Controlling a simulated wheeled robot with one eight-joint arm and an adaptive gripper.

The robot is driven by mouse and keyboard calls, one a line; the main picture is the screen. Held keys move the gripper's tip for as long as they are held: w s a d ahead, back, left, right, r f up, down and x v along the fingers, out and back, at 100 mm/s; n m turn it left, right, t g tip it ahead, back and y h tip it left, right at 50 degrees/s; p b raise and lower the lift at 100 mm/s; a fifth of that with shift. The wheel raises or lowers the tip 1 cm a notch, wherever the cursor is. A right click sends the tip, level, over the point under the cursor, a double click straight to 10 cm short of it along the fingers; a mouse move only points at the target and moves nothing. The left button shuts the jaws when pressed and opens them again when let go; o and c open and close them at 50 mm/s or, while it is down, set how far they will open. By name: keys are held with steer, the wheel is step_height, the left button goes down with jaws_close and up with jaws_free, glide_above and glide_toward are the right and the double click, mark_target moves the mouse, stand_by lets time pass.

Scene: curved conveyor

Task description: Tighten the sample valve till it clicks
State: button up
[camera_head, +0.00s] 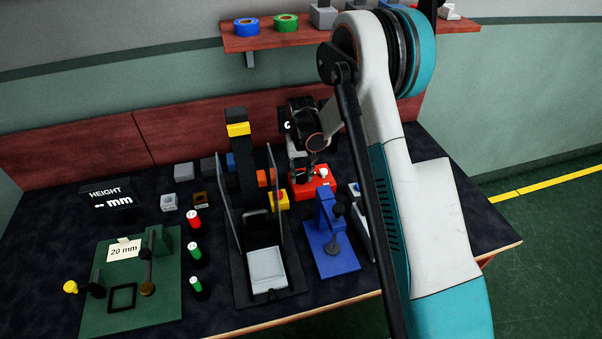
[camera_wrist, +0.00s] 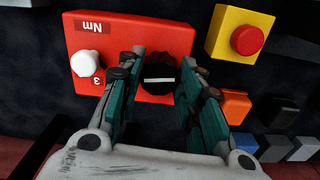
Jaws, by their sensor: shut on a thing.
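The red box (camera_wrist: 114,32) carries an upside-down "Nm" label, a white knob (camera_wrist: 86,63) with a "3" beside it, and a black knob (camera_wrist: 158,88) with a white line across its top. I take the black knob as the sample valve. My gripper (camera_wrist: 163,65) has a finger on each side of the black knob and is shut on it. The white line lies nearly level in the wrist view. In the head view the red box (camera_head: 322,190) sits on the dark bench, and my arm and wrist partly hide it.
A yellow box with a red button (camera_wrist: 247,40) and an orange block (camera_wrist: 236,106) stand close by. A green fixture (camera_head: 112,315) lies farther left.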

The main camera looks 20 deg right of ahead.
mark_target(301, 174)
steer(key=o, duration=1.1)
steer(key=shift+c, duration=0.2)
steer(key=shift+r, duration=0.1)
step_height(301, 174, up, 12)
